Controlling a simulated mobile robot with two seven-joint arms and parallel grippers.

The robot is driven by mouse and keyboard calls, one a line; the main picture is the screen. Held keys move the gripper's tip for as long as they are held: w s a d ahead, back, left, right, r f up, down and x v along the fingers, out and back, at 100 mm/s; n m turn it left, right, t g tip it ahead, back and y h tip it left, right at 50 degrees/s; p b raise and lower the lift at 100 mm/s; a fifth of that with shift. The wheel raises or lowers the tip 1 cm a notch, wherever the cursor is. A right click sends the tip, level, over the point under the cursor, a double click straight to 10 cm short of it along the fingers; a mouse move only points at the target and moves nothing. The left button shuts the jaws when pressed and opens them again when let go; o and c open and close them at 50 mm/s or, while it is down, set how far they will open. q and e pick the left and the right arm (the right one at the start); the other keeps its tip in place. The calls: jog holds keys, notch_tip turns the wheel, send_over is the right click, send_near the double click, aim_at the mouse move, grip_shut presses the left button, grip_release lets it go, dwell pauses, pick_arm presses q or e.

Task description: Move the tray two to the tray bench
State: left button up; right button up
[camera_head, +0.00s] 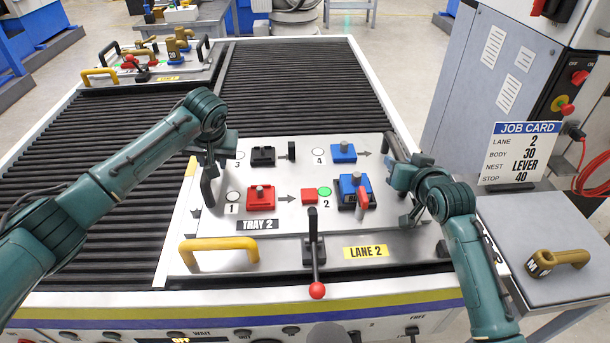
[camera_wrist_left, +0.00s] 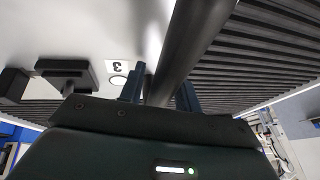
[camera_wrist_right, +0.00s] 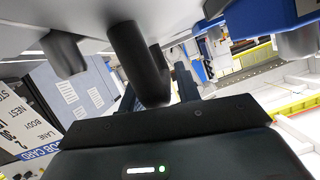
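Tray 2 (camera_head: 285,232) is a pale plate with a "TRAY 2" label, lying at the near end of the ribbed conveyor bed. It carries a red block at 1, a red and a blue block near 2, a black block at 3 and a blue block at 4. My left gripper (camera_head: 215,152) is at its left black handle (camera_head: 208,188); the left wrist view shows the bar (camera_wrist_left: 168,75) between both fingers. My right gripper (camera_head: 402,178) is at its right handle (camera_head: 390,148); the right wrist view shows that bar (camera_wrist_right: 140,65) between both fingers. Both look closed on the handles.
A Lane 2 plate (camera_head: 410,245) with a yellow handle (camera_head: 220,245) and red-knobbed lever (camera_head: 316,288) lies in front. Another loaded plate (camera_head: 190,70) is at the far left. A side table (camera_head: 505,220) at right holds a brass part (camera_head: 555,261). A job card (camera_head: 520,155) stands behind it.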

pick_arm(q)
grip_shut()
pick_arm(e)
grip_shut()
dwell(0.8)
